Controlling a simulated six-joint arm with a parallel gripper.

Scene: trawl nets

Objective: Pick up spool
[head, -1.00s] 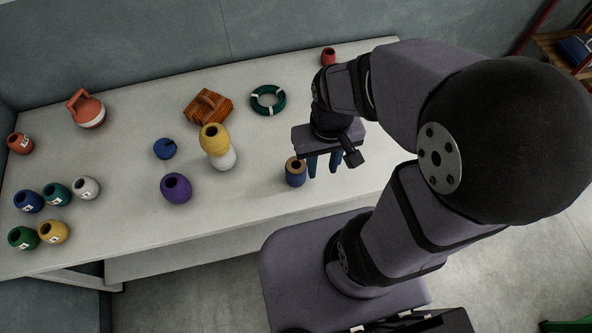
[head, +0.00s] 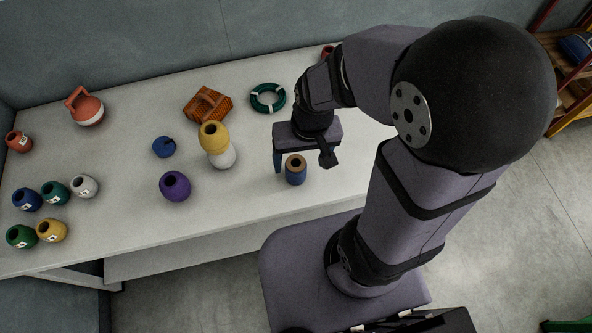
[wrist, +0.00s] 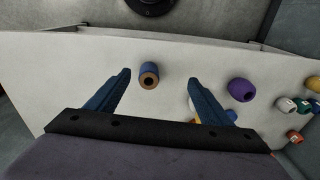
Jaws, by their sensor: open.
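The spool (head: 296,170), blue around its side with a tan-brown top and a dark centre hole, stands upright near the table's front edge. It also shows in the wrist view (wrist: 149,76), beyond the fingertips and between their lines, nearer the left finger. My gripper (wrist: 158,77) is open and empty, with two blue fingers spread apart. In the head view my gripper (head: 288,158) is just behind and above the spool.
A purple float (head: 175,186) and a yellow-and-white stacked pair (head: 215,140) stand to the left. Several numbered floats (head: 55,193) stand far left. The table (head: 120,160) is clear around the spool.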

